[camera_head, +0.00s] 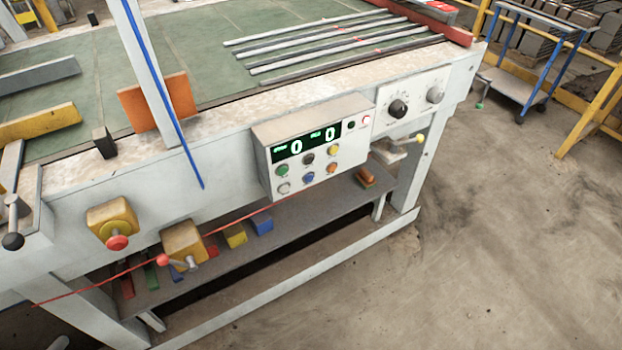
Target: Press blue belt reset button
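A grey control box (314,142) is fixed to the front of the belt table. A small blue button (309,177) sits in its bottom row, between a whitish button (284,188) on the left and an orange one (331,168) on the right. Above these are a green button (282,170), a dark one (307,159) and a yellow one (333,150). The display (306,142) shows two zeros in green and white. The blue button is unobstructed. Neither of my grippers is in view.
A red cord (100,285) runs below. Open concrete floor (480,230) lies at right.

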